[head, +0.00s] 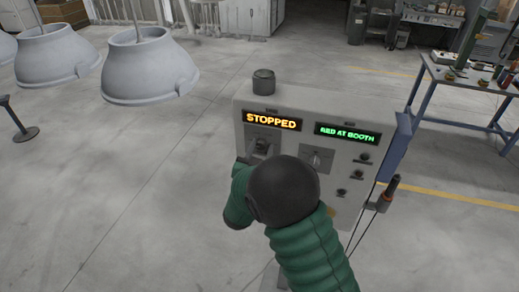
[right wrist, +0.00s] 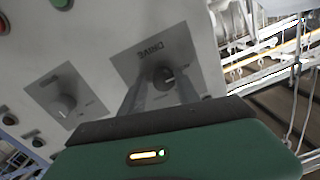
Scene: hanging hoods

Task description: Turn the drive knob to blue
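The drive knob (right wrist: 164,77) is a small dark knob on a grey plate marked DRIVE (right wrist: 150,57), which shows upside down in the right wrist view. In the head view the drive plate (head: 284,137) is under the orange STOPPED display (head: 272,121), partly hidden by my right arm. My right gripper (right wrist: 160,88) faces the plate with its two fingers apart, one on each side of the knob. I cannot tell whether they touch it. The colour marks around the knob are too small to read. My left gripper is not in view.
The grey control box (head: 374,123) has a second knob plate (head: 318,158), a green RED AT BOOTH display (head: 347,134) and several small buttons. A dark cylinder (head: 264,81) stands on top. Hanging hoods (head: 148,68) are at upper left, a workbench (head: 455,85) at right.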

